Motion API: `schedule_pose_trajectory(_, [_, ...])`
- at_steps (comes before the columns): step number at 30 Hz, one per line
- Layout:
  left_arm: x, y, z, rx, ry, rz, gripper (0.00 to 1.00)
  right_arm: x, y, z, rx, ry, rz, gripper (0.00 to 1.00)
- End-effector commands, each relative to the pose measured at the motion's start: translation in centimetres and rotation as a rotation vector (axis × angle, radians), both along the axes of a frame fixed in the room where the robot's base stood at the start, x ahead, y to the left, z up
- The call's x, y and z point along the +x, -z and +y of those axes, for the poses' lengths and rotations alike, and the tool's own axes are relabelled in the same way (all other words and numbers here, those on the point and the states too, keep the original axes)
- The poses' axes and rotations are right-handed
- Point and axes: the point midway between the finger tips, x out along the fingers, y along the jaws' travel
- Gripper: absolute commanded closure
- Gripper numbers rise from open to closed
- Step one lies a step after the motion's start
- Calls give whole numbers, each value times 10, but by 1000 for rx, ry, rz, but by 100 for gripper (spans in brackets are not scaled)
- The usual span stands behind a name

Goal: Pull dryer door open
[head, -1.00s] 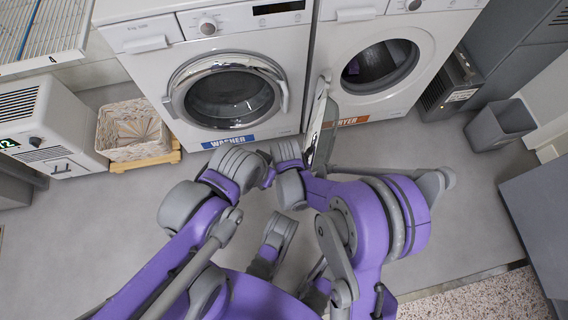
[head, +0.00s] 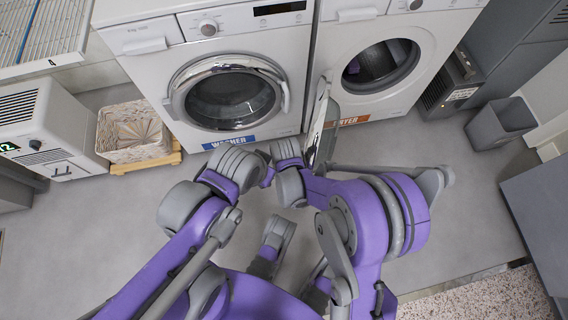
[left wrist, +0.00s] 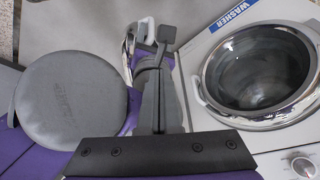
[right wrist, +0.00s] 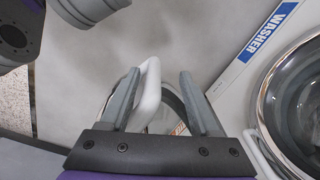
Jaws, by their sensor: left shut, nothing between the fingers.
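The dryer (head: 385,55) stands at the right of the head view, its round opening uncovered. Its door (head: 318,125) is swung wide open and seen nearly edge-on, with a chrome rim. In the right wrist view, my right gripper (right wrist: 155,85) is open, with the door's white handle (right wrist: 149,95) between its fingers, nearer the left finger. Whether it touches is unclear. My left gripper (left wrist: 156,70) is shut and empty in the left wrist view; the handle (left wrist: 147,28) and chrome door rim (left wrist: 128,45) show beyond it. Both gripper tips are hidden in the head view.
The washer (head: 235,90), its door closed, stands left of the dryer. A wicker basket (head: 133,130) on a wooden stand is at the left. A grey bin (head: 500,123) and a dark unit (head: 450,85) stand right of the dryer. Grey floor lies open in front.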

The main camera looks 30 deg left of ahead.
Motion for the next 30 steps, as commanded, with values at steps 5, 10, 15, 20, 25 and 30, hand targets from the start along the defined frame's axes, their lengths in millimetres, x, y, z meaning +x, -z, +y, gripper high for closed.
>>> schedule_pose_trajectory(5, [0, 0, 0, 0, 0, 0, 100, 0, 0, 1, 1, -1, -2, 47])
schedule_pose_trajectory(10, [0, 0, 0, 0, 0, 0, 100, -1, 0, 1, 2, -1, -1, 47])
schedule_pose_trajectory(15, [0, 0, 0, 0, 0, 0, 100, -1, 0, 1, 1, -1, 0, 47])
schedule_pose_trajectory(20, [0, 0, 0, 0, 0, 0, 100, -2, 0, 1, 2, -1, 1, 47])
schedule_pose_trajectory(25, [-1, -8, 0, 0, 0, -2, 100, -2, -10, 1, 2, -1, 1, 47])
schedule_pose_trajectory(30, [-4, -28, 0, 0, 0, -9, 100, -3, -36, 0, 1, -1, 0, 47])
